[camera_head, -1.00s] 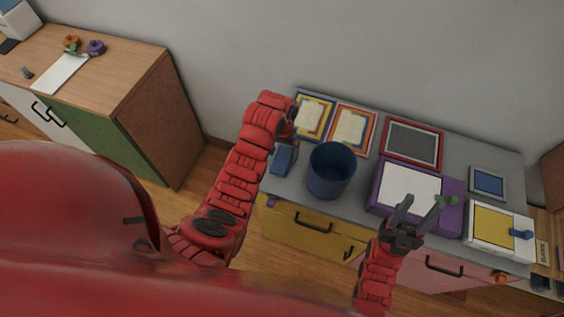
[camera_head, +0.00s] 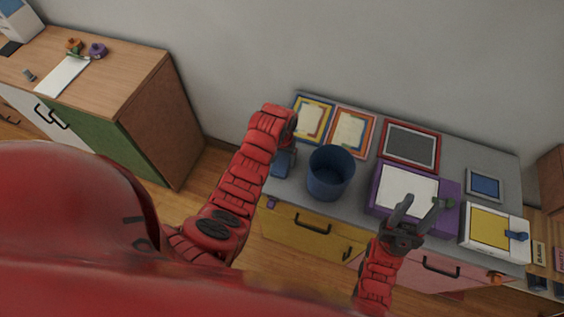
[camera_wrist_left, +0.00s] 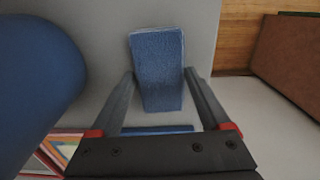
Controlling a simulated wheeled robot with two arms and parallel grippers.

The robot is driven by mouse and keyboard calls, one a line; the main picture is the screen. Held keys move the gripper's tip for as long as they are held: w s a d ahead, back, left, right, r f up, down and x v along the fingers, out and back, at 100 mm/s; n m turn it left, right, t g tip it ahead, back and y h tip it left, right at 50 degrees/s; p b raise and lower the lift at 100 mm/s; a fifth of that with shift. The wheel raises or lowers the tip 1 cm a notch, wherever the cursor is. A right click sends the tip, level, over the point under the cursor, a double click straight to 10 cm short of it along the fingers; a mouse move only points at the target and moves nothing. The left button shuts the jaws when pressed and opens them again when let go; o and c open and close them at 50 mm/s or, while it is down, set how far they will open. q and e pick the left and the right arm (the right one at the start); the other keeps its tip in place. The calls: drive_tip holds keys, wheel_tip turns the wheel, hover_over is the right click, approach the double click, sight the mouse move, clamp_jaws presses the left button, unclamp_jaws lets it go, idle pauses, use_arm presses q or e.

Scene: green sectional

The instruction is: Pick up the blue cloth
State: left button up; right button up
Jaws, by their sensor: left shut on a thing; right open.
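The blue cloth (camera_head: 282,165) is a small, thick block-like piece at the left end of the grey cabinet top, just left of the blue bin (camera_head: 331,176). My left gripper (camera_head: 288,152) is over it and hides part of it in the head view. In the left wrist view the cloth (camera_wrist_left: 157,58) lies between the two fingers of my left gripper (camera_wrist_left: 159,76), which is shut on it. I cannot tell whether the cloth touches the top. My right gripper (camera_head: 422,206) is open and empty, in front of the purple box (camera_head: 446,196).
The blue bin also shows close at the left of the left wrist view (camera_wrist_left: 35,85). Picture frames (camera_head: 410,145) lie along the back of the grey top. A white-and-yellow box (camera_head: 495,232) is at the right. A wooden cabinet (camera_head: 120,65) stands apart at the left.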

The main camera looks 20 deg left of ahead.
sight(282, 163)
use_arm(q)
drive_tip(key=shift+r, duration=0.1)
drive_tip(key=shift+r+b, duration=0.7)
drive_tip(key=shift+s+d+r, duration=0.1)
drive_tip(key=shift+s+r, duration=0.1)
drive_tip(key=shift+r, duration=0.4)
drive_tip(key=shift+s+d+r, duration=0.1)
drive_tip(key=shift+s+r, duration=0.05)
drive_tip(key=shift+r, duration=0.45)
drive_tip(key=s+p, duration=0.1)
drive_tip(key=s, duration=0.1)
drive_tip(key=s+d+p, duration=0.1)
drive_tip(key=s, duration=0.1)
drive_tip(key=s+d+p, duration=0.1)
drive_tip(key=shift+s+d+r+p, duration=0.15)
drive_tip(key=shift+s+r+p, duration=0.15)
drive_tip(key=shift+s+r, duration=0.1)
drive_tip(key=s+d+p, duration=0.2)
drive_tip(key=s+d, duration=0.1)
drive_tip(key=s, duration=0.5)
drive_tip(key=shift+d, duration=0.35)
drive_tip(key=shift+s+r, duration=0.1)
